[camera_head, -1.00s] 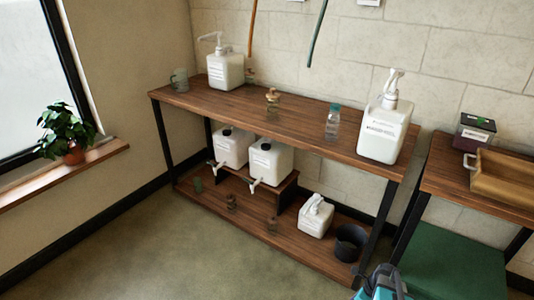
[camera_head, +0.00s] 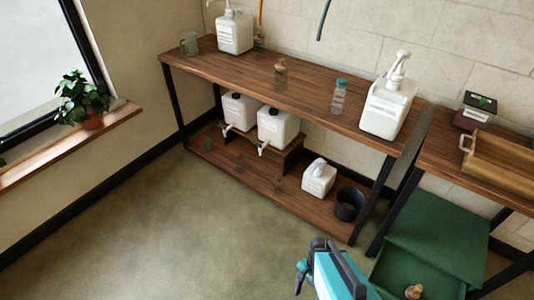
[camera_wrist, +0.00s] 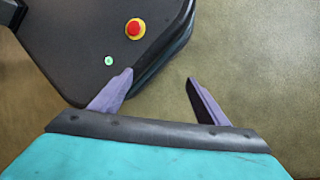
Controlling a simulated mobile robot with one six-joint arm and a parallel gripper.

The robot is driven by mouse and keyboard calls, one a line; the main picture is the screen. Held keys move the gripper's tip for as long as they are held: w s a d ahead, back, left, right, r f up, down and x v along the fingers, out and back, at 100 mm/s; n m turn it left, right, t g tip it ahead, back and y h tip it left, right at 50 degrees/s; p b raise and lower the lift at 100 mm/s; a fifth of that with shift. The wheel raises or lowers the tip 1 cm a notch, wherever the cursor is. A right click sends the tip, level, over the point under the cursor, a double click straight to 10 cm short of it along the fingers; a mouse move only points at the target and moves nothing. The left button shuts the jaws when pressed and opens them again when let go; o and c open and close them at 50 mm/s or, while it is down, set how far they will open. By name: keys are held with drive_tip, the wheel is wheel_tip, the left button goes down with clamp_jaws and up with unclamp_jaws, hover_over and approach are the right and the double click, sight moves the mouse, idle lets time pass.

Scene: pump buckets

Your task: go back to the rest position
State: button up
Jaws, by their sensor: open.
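My gripper (camera_wrist: 160,80) is open and empty in the wrist view, its two purple fingers apart over the floor and the edge of my own dark base. In the head view my teal arm end shows at the bottom, right of the middle, with a purple finger hanging down at its left; the fingertips there are hard to make out. The gripper is in front of the shelf unit and apart from it, touching nothing that I can see.
A wooden shelf unit (camera_head: 232,68) holds white pump containers, bottles and jugs. A second table (camera_head: 437,170) with a wooden tray (camera_head: 503,160) stands at right, above a green bin (camera_head: 437,240). A plant (camera_head: 82,98) sits on the windowsill. The floor (camera_head: 170,240) at left is clear.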

drive_tip(key=s+n, duration=0.1)
drive_tip(key=n, duration=0.2)
drive_tip(key=s+d+r+n+h, duration=0.1)
drive_tip(key=n, duration=0.3)
drive_tip(key=s+d+n, duration=0.1)
drive_tip(key=s+n, duration=0.1)
drive_tip(key=n, duration=0.2)
drive_tip(key=shift+s+r+g, duration=0.1)
drive_tip(key=shift+r+g, duration=0.1)
drive_tip(key=shift+g, duration=0.2)
drive_tip(key=c, duration=0.9)
drive_tip(key=shift+c, duration=0.3)
